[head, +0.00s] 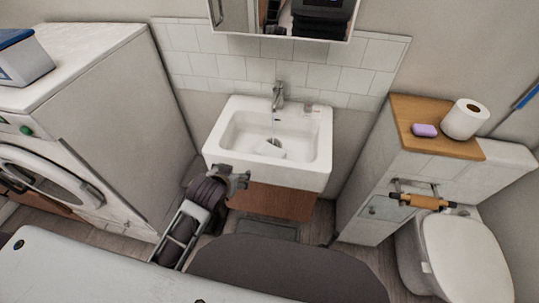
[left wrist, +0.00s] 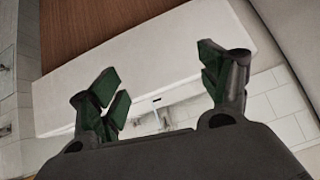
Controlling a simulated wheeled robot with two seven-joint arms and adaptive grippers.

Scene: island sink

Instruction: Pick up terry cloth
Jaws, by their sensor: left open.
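My left gripper (head: 236,180) is at the sink's front left edge, outside the basin and apart from the white item. In the left wrist view, my left gripper (left wrist: 162,82) has its green-padded fingers wide apart with nothing between them, against the sink's white front (left wrist: 150,62). My right gripper is not in view.
A washing machine (head: 120,100) stands on the left, with a box on it. On the right, a wooden shelf (head: 455,148) holds purple soap (head: 425,130) and a toilet roll (head: 465,119), beside the toilet (head: 465,255). A mirror cabinet (head: 240,18) hangs above the sink.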

